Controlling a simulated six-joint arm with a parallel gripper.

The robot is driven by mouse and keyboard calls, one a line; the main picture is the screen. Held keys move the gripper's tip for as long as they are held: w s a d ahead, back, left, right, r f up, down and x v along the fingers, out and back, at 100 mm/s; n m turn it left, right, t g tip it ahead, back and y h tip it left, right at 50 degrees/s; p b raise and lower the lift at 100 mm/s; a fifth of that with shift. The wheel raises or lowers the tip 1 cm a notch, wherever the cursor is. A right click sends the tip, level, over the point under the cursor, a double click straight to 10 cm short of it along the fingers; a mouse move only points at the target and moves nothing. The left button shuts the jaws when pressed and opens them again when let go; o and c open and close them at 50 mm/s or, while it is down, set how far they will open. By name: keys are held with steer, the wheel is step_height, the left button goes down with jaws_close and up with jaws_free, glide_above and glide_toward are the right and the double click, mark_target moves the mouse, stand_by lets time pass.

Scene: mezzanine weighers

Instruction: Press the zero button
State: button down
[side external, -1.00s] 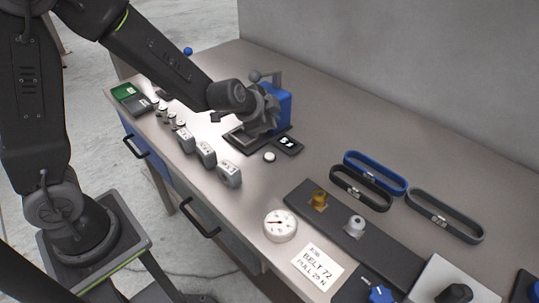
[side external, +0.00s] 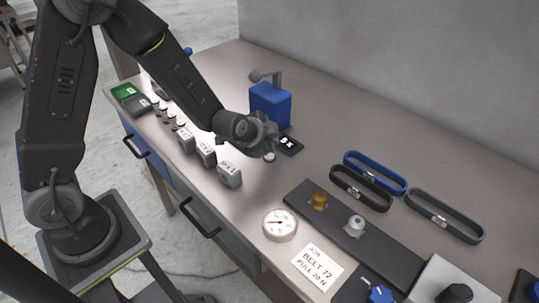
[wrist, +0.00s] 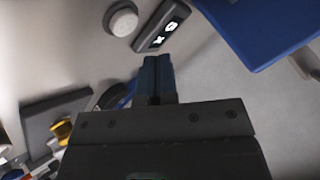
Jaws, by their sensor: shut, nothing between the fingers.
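The zero button appears to be the small round white button (side external: 270,157) on the bench, beside a small black display (side external: 290,144) with lit characters. In the wrist view the button (wrist: 122,19) is at the top left and the display (wrist: 162,26) just right of it. My gripper (wrist: 157,62) is shut and empty, its blue-black fingertips below the display and apart from the button in that picture. In the side view my gripper (side external: 264,150) is right at the button and partly overlaps it; I cannot tell whether they touch.
A blue block-shaped device (side external: 270,104) stands behind my gripper. Several grey weights (side external: 229,174) line the front edge. A round dial (side external: 280,224), a job card (side external: 317,267), belts (side external: 375,172) and a dark fixture plate (side external: 385,245) lie to the right.

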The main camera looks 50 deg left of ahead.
mark_target(270, 157)
steer(key=shift+f, duration=0.9)
stand_by(1.4)
steer(key=shift+f, duration=0.45)
steer(key=shift+f, duration=0.4)
stand_by(0.8)
steer(key=shift+r, duration=0.85)
steer(key=shift+r, duration=0.1)
steer(key=shift+r, duration=2.45)
steer(key=shift+r, duration=0.1)
